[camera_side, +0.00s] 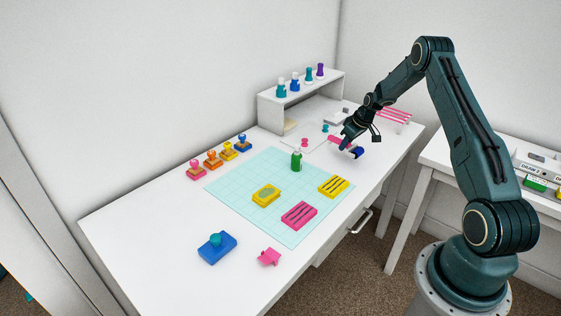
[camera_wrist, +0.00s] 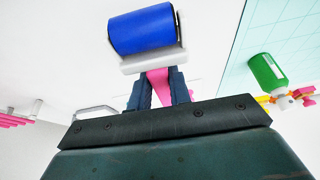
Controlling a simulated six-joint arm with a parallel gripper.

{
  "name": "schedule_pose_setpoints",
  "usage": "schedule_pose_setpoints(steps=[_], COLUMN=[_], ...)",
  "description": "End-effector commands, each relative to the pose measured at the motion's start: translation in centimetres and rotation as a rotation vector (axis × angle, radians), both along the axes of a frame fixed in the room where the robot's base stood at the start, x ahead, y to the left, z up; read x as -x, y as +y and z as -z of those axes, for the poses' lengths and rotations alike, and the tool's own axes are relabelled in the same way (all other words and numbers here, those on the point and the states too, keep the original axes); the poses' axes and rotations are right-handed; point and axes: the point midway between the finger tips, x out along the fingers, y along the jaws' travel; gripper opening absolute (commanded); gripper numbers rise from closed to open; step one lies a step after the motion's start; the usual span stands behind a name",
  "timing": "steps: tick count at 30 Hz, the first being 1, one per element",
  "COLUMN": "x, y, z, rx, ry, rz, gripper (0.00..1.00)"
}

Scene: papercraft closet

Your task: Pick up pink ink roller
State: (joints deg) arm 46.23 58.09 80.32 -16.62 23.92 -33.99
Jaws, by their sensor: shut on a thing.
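The pink ink roller has a pink handle (camera_wrist: 158,84), a white frame and a blue drum (camera_wrist: 143,29). In the side view its blue drum (camera_side: 358,153) shows at the right part of the white table, under my gripper. My gripper (camera_wrist: 160,92) is shut on the pink handle, with one dark finger on each side of it. In the side view my gripper (camera_side: 347,145) points down at the roller and partly hides it. I cannot tell whether the roller touches the table.
A rack with pink bars (camera_side: 394,116) stands behind the gripper. A shelf (camera_side: 272,114) with several bottles stands at the back. Several stamps line the left side.

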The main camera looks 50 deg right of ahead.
Motion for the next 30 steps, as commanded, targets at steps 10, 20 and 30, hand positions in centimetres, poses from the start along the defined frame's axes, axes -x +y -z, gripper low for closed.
schedule_pose_setpoints(steps=[10, 20, 30], x=[-0.1, 0.0, 0.0], y=[-0.1, -0.1, -0.1], z=[-7.4, -13.8, -16.4], rx=[0.005, 0.004, 0.001], ry=[-0.006, -0.004, -0.001], rz=[0.000, -0.001, 0.000], gripper=[0.00, 0.00, 0.00])
